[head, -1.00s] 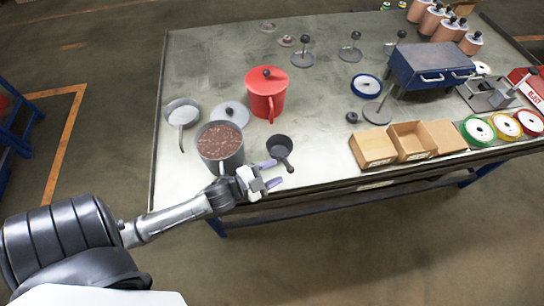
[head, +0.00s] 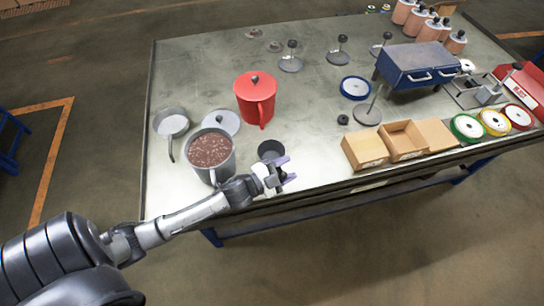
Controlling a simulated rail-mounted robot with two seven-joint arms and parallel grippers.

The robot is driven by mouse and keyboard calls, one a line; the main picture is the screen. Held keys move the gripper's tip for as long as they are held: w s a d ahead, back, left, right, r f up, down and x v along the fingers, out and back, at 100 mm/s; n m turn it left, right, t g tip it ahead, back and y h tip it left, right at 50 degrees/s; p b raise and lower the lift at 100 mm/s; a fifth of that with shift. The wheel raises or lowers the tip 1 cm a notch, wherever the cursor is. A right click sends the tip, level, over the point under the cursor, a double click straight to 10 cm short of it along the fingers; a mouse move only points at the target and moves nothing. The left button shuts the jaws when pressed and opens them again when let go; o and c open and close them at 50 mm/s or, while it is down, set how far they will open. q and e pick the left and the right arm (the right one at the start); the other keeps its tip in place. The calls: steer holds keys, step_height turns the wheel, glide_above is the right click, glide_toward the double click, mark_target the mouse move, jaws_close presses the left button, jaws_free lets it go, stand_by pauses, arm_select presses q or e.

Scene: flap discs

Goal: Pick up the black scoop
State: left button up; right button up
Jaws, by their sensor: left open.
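The black scoop (head: 268,148) sits near the front edge of the metal table, just right of the grey pot. Its round cup shows, and its handle is mostly hidden behind my left gripper. My left gripper (head: 287,170) is open, with its two pale purple fingers over or around the handle, just in front of the cup. I cannot tell whether the fingers touch the handle. My right gripper is out of view.
A grey pot (head: 212,163) of brown granules stands close beside the scoop. A red lidded jug (head: 256,98) is behind it, and a pale pan (head: 171,122) is at the left. Cardboard boxes (head: 365,150) line the front edge at right. The table between scoop and boxes is clear.

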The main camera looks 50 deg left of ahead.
arm_select(q)
steer(key=shift+c, duration=0.3)
jaws_close()
stand_by(0.4)
steer(key=shift+r, duration=0.1)
